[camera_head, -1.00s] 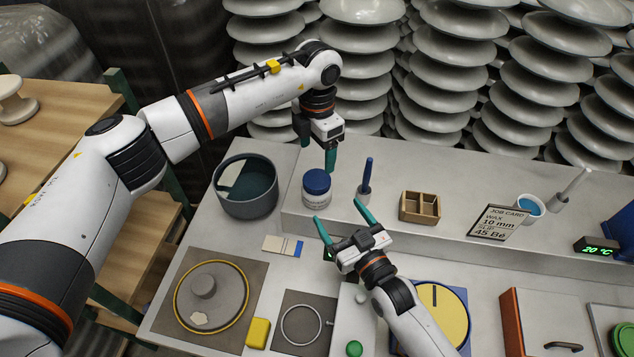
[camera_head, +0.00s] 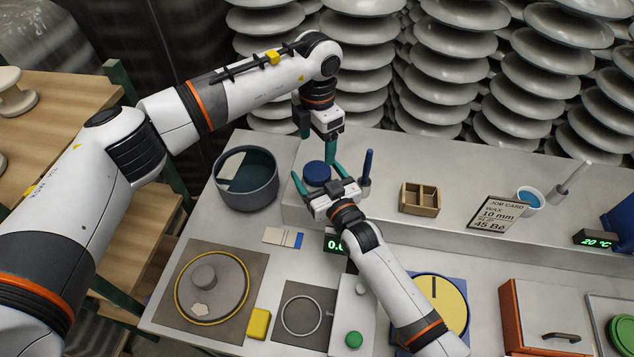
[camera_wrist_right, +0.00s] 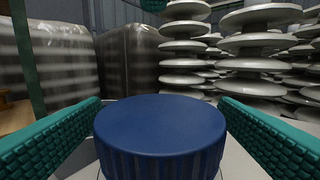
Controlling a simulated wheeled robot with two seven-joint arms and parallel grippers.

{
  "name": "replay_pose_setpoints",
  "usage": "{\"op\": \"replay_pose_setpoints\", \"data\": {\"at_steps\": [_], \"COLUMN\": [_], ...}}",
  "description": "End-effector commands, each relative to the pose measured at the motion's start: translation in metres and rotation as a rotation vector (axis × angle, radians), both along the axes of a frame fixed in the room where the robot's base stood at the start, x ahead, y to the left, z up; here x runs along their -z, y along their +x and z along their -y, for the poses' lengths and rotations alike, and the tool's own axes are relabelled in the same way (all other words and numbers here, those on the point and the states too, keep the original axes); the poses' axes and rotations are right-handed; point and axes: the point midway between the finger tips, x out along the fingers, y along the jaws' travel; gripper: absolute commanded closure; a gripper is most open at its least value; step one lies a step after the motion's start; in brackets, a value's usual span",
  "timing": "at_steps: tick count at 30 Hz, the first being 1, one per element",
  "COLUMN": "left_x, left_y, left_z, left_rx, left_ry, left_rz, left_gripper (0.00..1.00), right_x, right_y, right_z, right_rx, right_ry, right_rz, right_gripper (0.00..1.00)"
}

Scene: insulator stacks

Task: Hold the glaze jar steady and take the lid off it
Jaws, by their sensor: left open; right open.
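The glaze jar stands on the raised back shelf; its blue lid (camera_head: 317,172) is on, and my right gripper hides most of its white body. My right gripper (camera_head: 317,180) is open, its two teal fingers on either side of the lid. In the right wrist view the ribbed lid (camera_wrist_right: 160,138) sits between the fingers, with gaps on both sides, so neither finger clearly touches it. My left gripper (camera_head: 331,155) is open and points down just behind the jar; only one teal finger shows clearly, and whether it touches the jar cannot be told.
A dark grey bowl (camera_head: 246,180) stands left of the jar. A blue pen-like tool in a holder (camera_head: 366,175) stands close on the right. A wooden box (camera_head: 419,199) and a job card (camera_head: 497,213) are further right. Insulator stacks (camera_head: 450,75) rise behind.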

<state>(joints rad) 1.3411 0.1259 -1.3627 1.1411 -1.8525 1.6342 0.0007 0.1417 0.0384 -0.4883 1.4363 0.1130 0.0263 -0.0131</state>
Motion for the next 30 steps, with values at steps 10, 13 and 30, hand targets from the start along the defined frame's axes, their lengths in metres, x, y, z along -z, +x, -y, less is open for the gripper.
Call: {"op": "replay_pose_setpoints", "data": {"at_steps": [10,13,30], "left_x": [0.0,0.0,-0.0005], "left_y": [-0.0001,-0.0001,0.0001], "left_z": [0.0001,0.0001,0.0002], "left_rx": [0.0,0.0,0.759], "left_ry": [0.0,0.0,0.0], "left_rz": [0.0,0.0,0.0], "left_gripper": [0.25,0.25,0.34], "right_x": [0.0,0.0,0.0002], "right_y": [-0.0002,-0.0003,-0.0002], "right_z": [0.0003,0.0004,0.0005], "right_rx": [0.0,0.0,0.001], "right_ry": [0.0,0.0,0.0], "right_rz": [0.0,0.0,0.0], "right_gripper": [0.64,0.81,1.0]}}
